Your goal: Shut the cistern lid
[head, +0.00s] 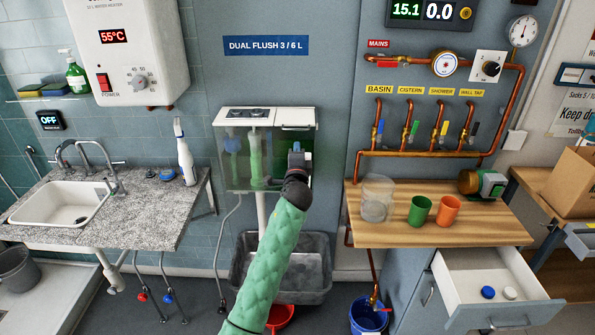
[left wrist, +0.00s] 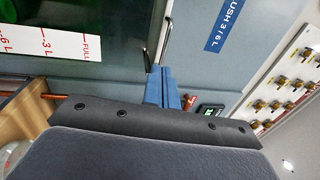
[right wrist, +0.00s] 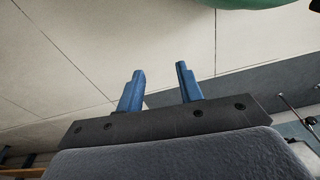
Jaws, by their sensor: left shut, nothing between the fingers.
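The cistern (head: 240,160) is a clear-fronted tank with green water on the grey wall. Its white lid (head: 297,114) lies level over the right part of the top, with a thin metal handle (head: 295,127) at its front edge. I see no clear gap under it. My left gripper (head: 296,146) is shut and empty, in front of the tank's right side, just below that edge. In the left wrist view its blue fingers (left wrist: 159,72) are together close by the metal handle (left wrist: 164,42); contact is unclear. My right gripper (right wrist: 160,68) is open and empty, outside the head view.
A grey tub (head: 312,262) stands under the cistern. To the right, a wooden counter (head: 460,220) holds a clear jar (head: 377,197) and green and orange cups, above an open drawer (head: 500,280). A sink counter (head: 150,215) with a spray bottle (head: 184,155) is to the left.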

